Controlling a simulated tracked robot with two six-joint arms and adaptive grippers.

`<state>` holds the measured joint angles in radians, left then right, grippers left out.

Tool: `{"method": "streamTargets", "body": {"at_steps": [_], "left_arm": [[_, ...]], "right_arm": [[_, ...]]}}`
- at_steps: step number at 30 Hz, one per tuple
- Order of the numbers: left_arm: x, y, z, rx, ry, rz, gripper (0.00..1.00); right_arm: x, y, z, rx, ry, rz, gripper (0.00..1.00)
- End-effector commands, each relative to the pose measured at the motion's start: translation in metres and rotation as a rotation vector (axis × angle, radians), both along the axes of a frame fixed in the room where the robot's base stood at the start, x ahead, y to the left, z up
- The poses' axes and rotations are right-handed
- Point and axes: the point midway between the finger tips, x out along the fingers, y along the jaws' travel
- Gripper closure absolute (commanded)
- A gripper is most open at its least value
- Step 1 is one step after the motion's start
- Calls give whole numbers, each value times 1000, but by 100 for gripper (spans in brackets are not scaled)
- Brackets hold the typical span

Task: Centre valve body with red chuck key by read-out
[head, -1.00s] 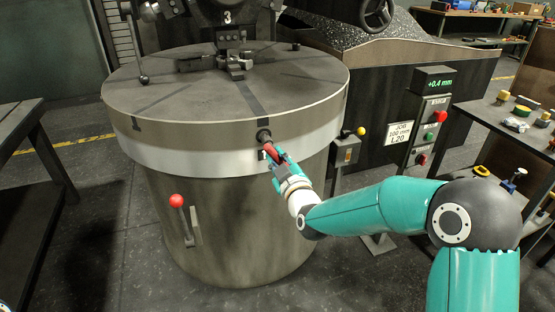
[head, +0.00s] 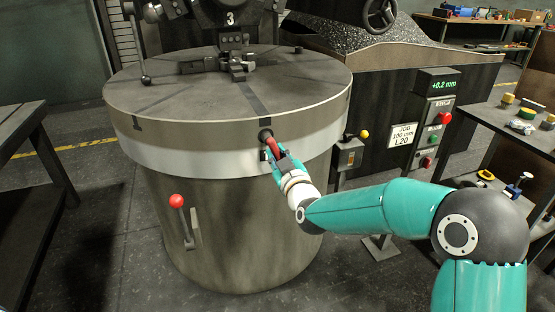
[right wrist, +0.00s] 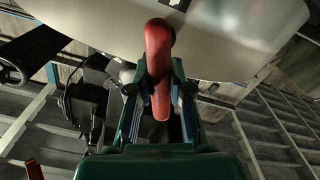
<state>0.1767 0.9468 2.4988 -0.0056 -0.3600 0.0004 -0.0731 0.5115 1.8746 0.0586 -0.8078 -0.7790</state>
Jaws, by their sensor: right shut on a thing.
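The red chuck key (head: 271,144) sits at the dark socket (head: 265,134) in the rim of the big round table (head: 170,100). My right gripper (head: 276,156) is shut on its red handle; the handle also shows between the fingers in the right wrist view (right wrist: 159,75). How deep the key sits in the socket is hidden. The read-out (head: 438,85) shows +0.2 mm in green. Dark chuck parts (head: 236,68) stand on the table top; I cannot make out the valve body clearly among them. My left gripper is not in view.
A red-knobbed lever (head: 177,201) sticks out of the table's base. A small box with a yellow-knobbed lever (head: 350,150) stands right of the table. A button post (head: 430,130) and a bench with loose items (head: 520,120) are further right.

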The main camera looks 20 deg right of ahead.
Motion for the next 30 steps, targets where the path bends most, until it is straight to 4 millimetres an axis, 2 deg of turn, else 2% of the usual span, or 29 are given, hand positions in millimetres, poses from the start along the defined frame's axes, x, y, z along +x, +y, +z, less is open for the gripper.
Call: {"method": "streamTargets", "body": {"at_steps": [7,13,17,30], "left_arm": [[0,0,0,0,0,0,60],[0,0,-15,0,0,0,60],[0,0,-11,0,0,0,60],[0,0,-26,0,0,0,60]], "right_arm": [[0,0,1,3,-3,-1,100],[1,-1,-1,77,-3,-2,100],[0,-1,2,72,-1,-2,100],[-25,-2,1,70,-2,-1,100]]}}
